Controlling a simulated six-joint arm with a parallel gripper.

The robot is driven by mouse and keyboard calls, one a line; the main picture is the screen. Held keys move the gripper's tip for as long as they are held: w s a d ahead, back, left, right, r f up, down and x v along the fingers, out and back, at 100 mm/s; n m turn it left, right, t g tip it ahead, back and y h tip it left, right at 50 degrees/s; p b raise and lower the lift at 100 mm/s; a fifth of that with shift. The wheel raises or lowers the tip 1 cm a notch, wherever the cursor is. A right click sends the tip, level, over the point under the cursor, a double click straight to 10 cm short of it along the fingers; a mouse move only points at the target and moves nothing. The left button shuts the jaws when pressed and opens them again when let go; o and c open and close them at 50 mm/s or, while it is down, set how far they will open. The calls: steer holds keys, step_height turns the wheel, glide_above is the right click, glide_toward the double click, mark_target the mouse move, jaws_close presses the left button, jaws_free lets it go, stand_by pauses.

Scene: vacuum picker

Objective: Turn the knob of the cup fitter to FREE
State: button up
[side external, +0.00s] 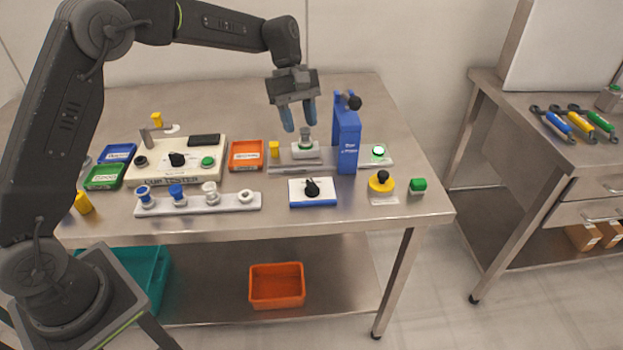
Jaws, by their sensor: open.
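The blue upright unit (346,140), which looks like the cup fitter, stands at the right of the bench with a black ball (354,103) at its upper side. In front of it lies a blue-and-white panel (325,198) with a black knob (312,188). The knob's markings are too small to read. A white holder (292,153) left of the blue unit carries a small grey part (305,138) with a green ring. My gripper (299,119) is open and empty, blue fingers pointing down above that part. It is behind and above the knob, apart from it.
The cream cup tester (215,167) with its own black knob stands left. A white rack (217,206) of several cups lies before it. An orange tray (246,168), a yellow-based black button (381,183) and green buttons (418,185) are nearby.

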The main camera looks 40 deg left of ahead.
mark_target(312, 184)
steer(key=x, duration=1.4)
steer(key=shift+d, duration=0.1)
jaws_close()
